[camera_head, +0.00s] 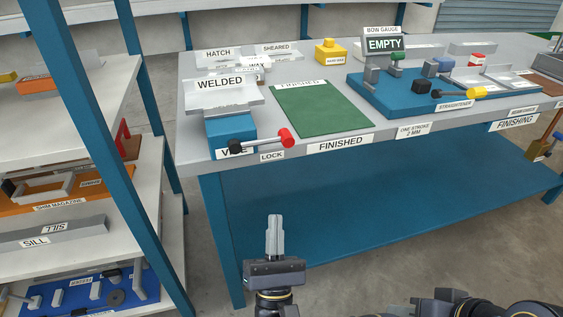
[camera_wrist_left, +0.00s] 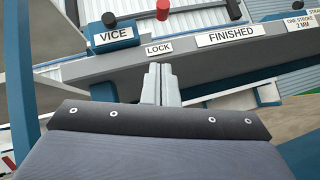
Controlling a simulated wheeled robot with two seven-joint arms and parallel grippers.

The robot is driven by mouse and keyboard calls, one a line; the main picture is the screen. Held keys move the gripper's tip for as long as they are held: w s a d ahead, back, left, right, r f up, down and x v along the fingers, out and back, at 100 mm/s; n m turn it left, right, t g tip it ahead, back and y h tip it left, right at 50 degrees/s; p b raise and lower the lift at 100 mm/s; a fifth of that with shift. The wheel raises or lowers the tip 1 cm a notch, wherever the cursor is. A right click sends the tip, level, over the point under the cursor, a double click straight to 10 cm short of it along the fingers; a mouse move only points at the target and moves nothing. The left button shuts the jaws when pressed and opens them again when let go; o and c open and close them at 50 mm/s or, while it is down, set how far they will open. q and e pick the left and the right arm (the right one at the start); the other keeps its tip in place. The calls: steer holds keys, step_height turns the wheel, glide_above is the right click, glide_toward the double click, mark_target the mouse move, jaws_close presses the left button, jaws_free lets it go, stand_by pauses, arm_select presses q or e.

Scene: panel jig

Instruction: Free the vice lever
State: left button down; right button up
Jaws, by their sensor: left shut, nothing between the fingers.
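The blue vice (camera_head: 230,128) sits at the front left corner of the bench, with a WELDED sign and grey tray above it. Its lever (camera_head: 262,142) is a thin rod lying across the front, with a black knob at the left and a red knob (camera_head: 287,137) at the right, over the LOCK label. In the left wrist view the vice (camera_wrist_left: 98,47) and the red knob (camera_wrist_left: 162,9) show at the top. My left gripper (camera_head: 275,235) is shut and empty, its fingers pointing towards the bench, below and apart from the lever.
The bench's front edge (camera_head: 400,146) runs between my left gripper and the lever. A green FINISHED mat (camera_head: 320,108) lies right of the vice. The blue straightener (camera_head: 425,98) stands further right. A blue-post shelf rack (camera_head: 140,150) stands close at the left.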

mark_target(264, 141)
arm_select(q)
steer(key=s+d+r+b+x, duration=0.1)
steer(key=r+x, duration=0.1)
steer(key=x, duration=1)
steer(key=shift+r+b, duration=0.25)
steer(key=shift+b, duration=0.05)
arm_select(e)
steer(key=shift+f, duration=0.8)
steer(key=shift+r, duration=0.1)
